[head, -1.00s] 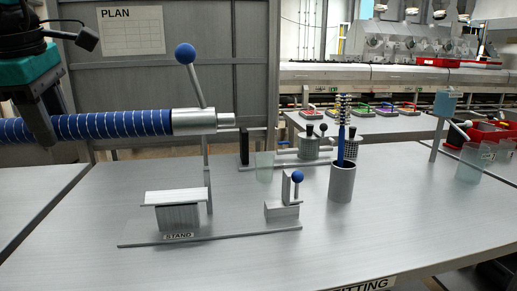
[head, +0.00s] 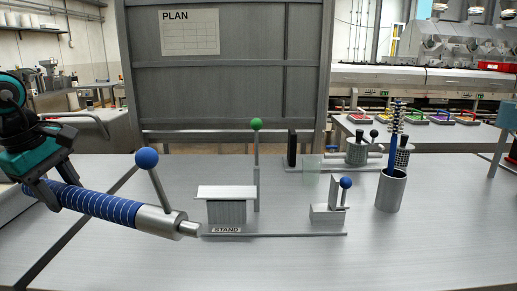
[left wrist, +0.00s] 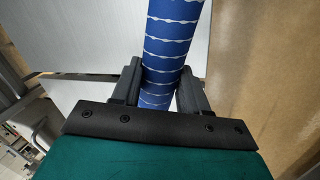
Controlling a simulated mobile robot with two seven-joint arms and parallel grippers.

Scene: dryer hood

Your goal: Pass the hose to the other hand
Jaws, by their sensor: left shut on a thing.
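The hose (head: 100,204) is blue with white bands and ends in a silver metal coupling (head: 160,221) with a nozzle tip. A lever with a blue ball (head: 147,158) rises from the coupling. My left gripper (head: 58,198) is shut on the blue part of the hose, near its rear end, at the left of the table. The hose tilts down to the right, its tip close to the stand's base. The left wrist view shows the hose (left wrist: 172,50) between both fingers (left wrist: 160,92). My right gripper is in neither view.
A stand (head: 226,208) with a green-ball post (head: 256,125) sits on a base plate right of the hose. A blue-ball bracket (head: 328,212) and a grey cup (head: 391,190) holding a brush stand further right. The front of the table is clear.

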